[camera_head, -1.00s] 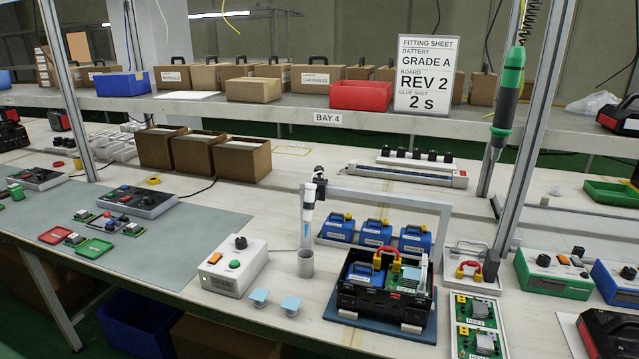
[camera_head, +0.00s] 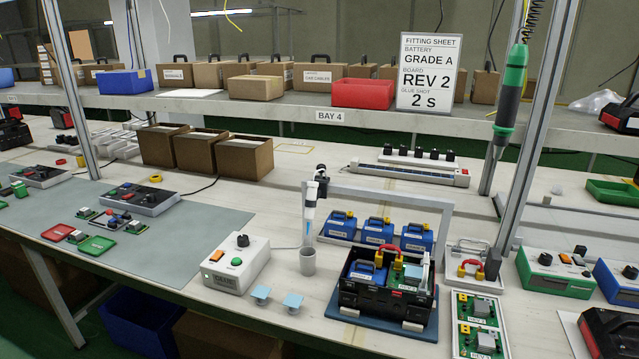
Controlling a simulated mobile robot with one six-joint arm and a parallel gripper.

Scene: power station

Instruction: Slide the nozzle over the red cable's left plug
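A slim white dispenser (camera_head: 311,192) with a black top and a narrow blue nozzle (camera_head: 307,226) points down above a grey cup (camera_head: 307,262), beside the left leg of a metal frame. A red cable (camera_head: 381,249) arches inside the open black case (camera_head: 350,296), between a blue battery (camera_head: 367,273) and a green board. Its left plug is too small to make out clearly. A second red cable (camera_head: 469,267) lies in a pale tray to the right of the case. My gripper is not in view.
A white control box (camera_head: 236,263) is left of the cup, with two pale blue pieces (camera_head: 292,300) in front. Green boards (camera_head: 479,341) lie to the right. A shelf (camera_head: 290,106) runs behind.

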